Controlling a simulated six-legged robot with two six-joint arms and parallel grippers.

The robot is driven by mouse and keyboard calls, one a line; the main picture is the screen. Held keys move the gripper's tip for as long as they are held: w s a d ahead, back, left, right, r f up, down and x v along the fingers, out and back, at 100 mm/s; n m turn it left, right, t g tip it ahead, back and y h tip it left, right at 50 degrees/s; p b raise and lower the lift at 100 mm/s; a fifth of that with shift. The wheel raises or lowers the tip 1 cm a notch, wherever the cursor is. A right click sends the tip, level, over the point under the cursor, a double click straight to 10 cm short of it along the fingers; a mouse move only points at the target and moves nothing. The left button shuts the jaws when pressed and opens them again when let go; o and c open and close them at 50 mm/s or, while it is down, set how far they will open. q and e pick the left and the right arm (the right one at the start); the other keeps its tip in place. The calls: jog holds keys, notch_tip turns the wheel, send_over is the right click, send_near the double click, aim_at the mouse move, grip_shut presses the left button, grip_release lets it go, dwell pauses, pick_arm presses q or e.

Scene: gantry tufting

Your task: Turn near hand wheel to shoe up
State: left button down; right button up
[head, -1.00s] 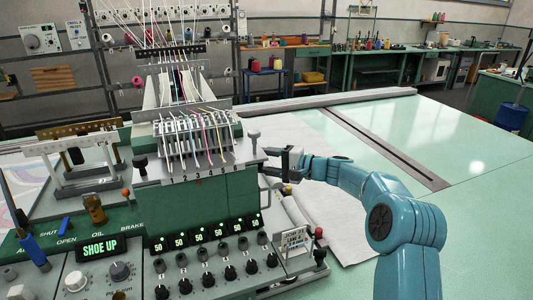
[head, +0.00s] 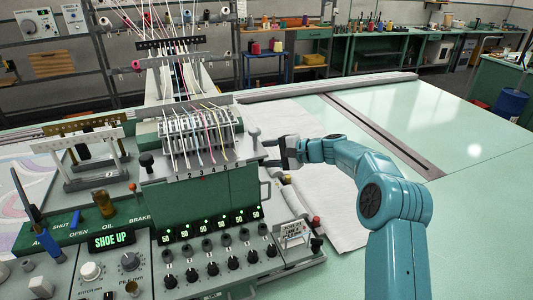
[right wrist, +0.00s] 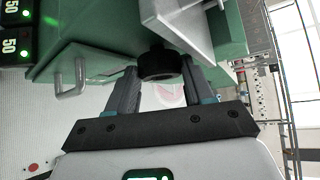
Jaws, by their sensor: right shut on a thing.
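A black round knob (right wrist: 160,63), which looks like the near hand wheel, sits under the grey plate edge of the green tufting machine (head: 205,197). In the right wrist view my right gripper (right wrist: 158,78) has one finger on each side of this knob and is shut on it. In the head view my right gripper (head: 276,151) is at the machine's right side, where the knob itself is hard to make out. My left gripper is in neither view.
The front panel has several black knobs (head: 232,262) under displays reading 50. A grey post with a round top (head: 254,140) stands just left of my right gripper. A small sign (head: 294,232) stands below it. The pale green table (head: 470,220) to the right is clear.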

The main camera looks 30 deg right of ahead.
jog(key=shift+a, duration=0.1)
jog(key=o, duration=0.8)
